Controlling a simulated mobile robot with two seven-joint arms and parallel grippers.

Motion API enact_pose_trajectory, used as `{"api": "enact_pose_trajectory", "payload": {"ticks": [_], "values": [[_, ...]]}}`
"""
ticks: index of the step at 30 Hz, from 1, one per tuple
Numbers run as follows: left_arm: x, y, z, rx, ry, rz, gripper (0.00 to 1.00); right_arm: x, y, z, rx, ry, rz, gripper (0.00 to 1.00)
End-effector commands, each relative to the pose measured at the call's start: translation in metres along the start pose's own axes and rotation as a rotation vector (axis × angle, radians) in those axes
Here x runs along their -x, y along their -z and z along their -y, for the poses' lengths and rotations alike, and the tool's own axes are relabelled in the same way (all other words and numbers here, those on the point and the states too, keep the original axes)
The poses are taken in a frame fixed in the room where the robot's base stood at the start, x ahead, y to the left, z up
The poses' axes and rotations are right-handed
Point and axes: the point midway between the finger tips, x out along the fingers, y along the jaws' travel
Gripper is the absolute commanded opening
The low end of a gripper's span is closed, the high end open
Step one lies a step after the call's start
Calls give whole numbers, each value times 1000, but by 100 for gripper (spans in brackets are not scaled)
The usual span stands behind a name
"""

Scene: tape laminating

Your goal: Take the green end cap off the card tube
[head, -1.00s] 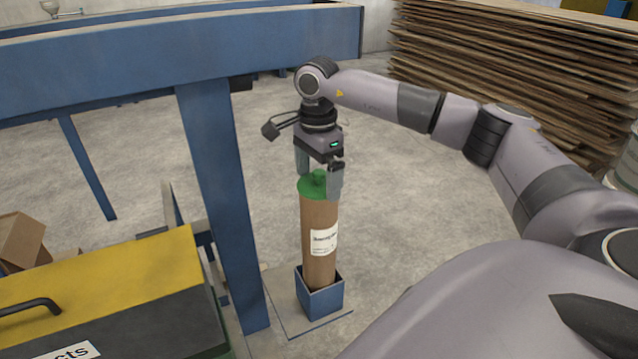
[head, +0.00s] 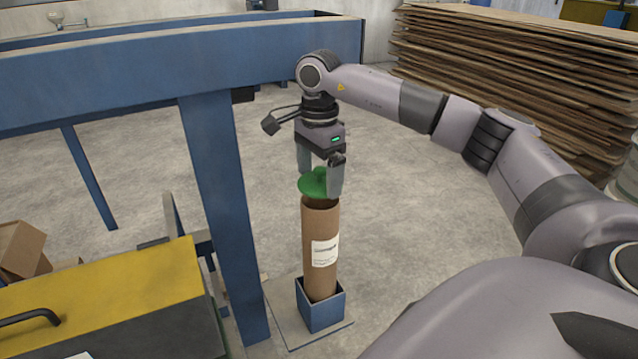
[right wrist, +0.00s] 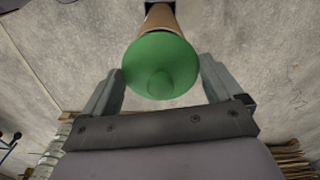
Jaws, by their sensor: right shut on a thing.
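The brown card tube (head: 320,238) with a white label stands upright in a blue square holder (head: 322,312). The green end cap (head: 313,184) is just above the tube's top, slightly tilted, and the dark open mouth of the tube shows under it. My right gripper (head: 320,181) points down and is shut on the cap. In the right wrist view the round cap (right wrist: 160,66) with its knob sits between the two fingers, and the tube (right wrist: 159,17) shows behind it, mostly hidden. My left gripper is not in view.
A blue steel frame post (head: 222,215) and beam stand close left of the tube. A yellow-topped box (head: 110,280) with a handle is at the lower left. A stack of brown sheets (head: 510,80) is at the back right. Bare floor lies right of the tube.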

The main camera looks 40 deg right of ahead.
Motion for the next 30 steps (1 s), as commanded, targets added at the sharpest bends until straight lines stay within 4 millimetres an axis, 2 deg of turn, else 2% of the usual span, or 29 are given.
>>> {"api": "enact_pose_trajectory", "payload": {"ticks": [10, 15, 21, 30], "values": [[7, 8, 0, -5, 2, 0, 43, 108, -1, 1, -1, 6, 1, 65], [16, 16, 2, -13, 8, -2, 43, 144, 0, 0, -1, 3, -1, 65], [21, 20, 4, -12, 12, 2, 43, 164, 0, 0, 0, 1, -1, 65], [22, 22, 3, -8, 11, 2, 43, 168, -1, 0, 4, 0, -1, 65]]}}
